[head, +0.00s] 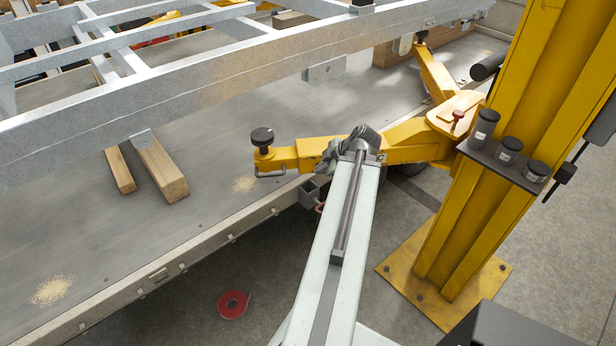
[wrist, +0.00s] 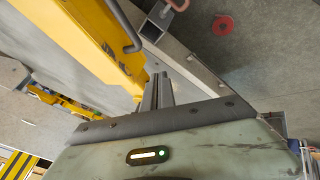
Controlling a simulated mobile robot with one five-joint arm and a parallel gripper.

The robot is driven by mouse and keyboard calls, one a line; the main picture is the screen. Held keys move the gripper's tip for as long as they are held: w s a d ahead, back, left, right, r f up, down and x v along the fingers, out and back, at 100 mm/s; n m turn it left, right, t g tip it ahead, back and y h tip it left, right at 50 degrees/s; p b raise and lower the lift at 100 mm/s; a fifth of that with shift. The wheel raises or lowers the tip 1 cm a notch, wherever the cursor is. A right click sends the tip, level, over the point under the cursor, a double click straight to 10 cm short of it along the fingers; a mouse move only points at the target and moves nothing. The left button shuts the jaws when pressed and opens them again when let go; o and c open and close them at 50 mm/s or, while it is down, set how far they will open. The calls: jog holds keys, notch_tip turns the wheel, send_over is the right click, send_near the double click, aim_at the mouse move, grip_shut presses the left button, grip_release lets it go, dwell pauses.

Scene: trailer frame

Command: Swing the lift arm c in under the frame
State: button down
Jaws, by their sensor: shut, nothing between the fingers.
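A yellow lift arm (head: 310,152) reaches left from the yellow post (head: 475,170). It has a black round pad (head: 262,137) and a bent grey handle (head: 270,174) at its free end. No letter shows on it, so I cannot tell if it is c. In the picture its pad lies on the near side of the galvanised frame (head: 210,92). A second yellow arm (head: 435,75) reaches toward the back. My gripper (head: 358,138) is shut and empty beside the near arm. The wrist view shows its fingers (wrist: 158,92) close to yellow metal (wrist: 85,40); contact is unclear.
Wooden blocks (head: 160,168) lie on the grey deck (head: 90,235) under the frame. Black cylinders (head: 508,150) stand on a shelf on the post. A red ring (head: 233,304) lies on the floor. Sawdust piles (head: 52,291) dot the deck.

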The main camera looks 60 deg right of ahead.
jog(key=b, duration=0.9)
send_near(300, 174)
notch_tip(300, 174, down, 4)
jog(key=a, duration=0.2)
jog(key=w+d, duration=0.1)
jog(key=w+d+p, duration=0.1)
jog(key=shift+w+d+r, duration=0.25)
jog(key=shift+w+d, duration=0.05)
